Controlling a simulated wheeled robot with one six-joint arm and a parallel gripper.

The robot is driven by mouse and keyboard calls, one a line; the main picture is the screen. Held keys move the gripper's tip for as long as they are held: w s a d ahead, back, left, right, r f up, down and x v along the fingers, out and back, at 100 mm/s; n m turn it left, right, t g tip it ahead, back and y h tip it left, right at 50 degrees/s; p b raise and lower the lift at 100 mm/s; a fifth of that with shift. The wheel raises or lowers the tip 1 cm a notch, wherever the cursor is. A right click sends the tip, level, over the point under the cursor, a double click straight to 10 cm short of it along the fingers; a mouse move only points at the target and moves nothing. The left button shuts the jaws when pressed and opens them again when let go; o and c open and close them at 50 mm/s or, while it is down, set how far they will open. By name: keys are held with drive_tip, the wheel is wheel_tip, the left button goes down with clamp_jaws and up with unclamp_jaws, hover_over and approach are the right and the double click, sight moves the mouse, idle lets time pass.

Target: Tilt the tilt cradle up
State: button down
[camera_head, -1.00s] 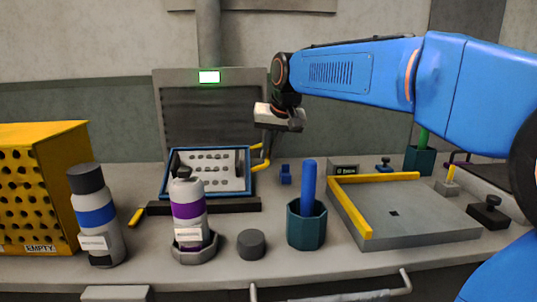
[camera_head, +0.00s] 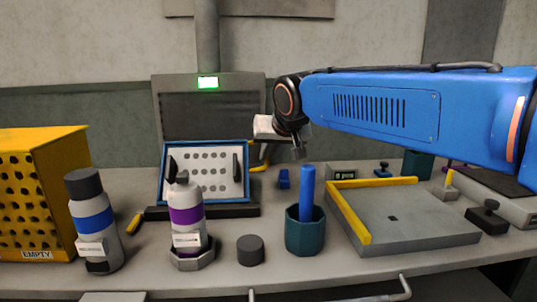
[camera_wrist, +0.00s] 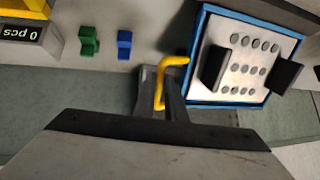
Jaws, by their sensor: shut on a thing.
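The tilt cradle (camera_head: 244,205) stands at the back left of the bench, with a blue frame around a pale plate with rows of dark round spots. The plate leans back at a steep tilt, its face toward the head camera. The cradle also shows in the wrist view (camera_wrist: 228,104). A bent yellow handle (camera_head: 258,168) sticks out at its right side and shows in the wrist view (camera_wrist: 162,88). My gripper (camera_wrist: 169,80) is shut on this handle. In the head view the wrist partly hides the fingers.
A purple-banded bottle (camera_head: 187,215) stands in a holder before the cradle, with a blue-banded bottle (camera_head: 92,222) to its left. A dark cup (camera_head: 305,238) with a blue rod and a grey tray (camera_head: 420,215) with yellow edges stand to the right.

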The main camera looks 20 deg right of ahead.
drive_tip(key=shift+r, duration=0.1)
idle(0.3)
drive_tip(key=c, duration=1.8)
unclamp_jaws()
drive_tip(key=shift+s, duration=0.1)
drive_tip(key=v, duration=1.7)
drive_tip(key=shift+s+d, duration=0.1)
drive_tip(key=shift+s, duration=0.1)
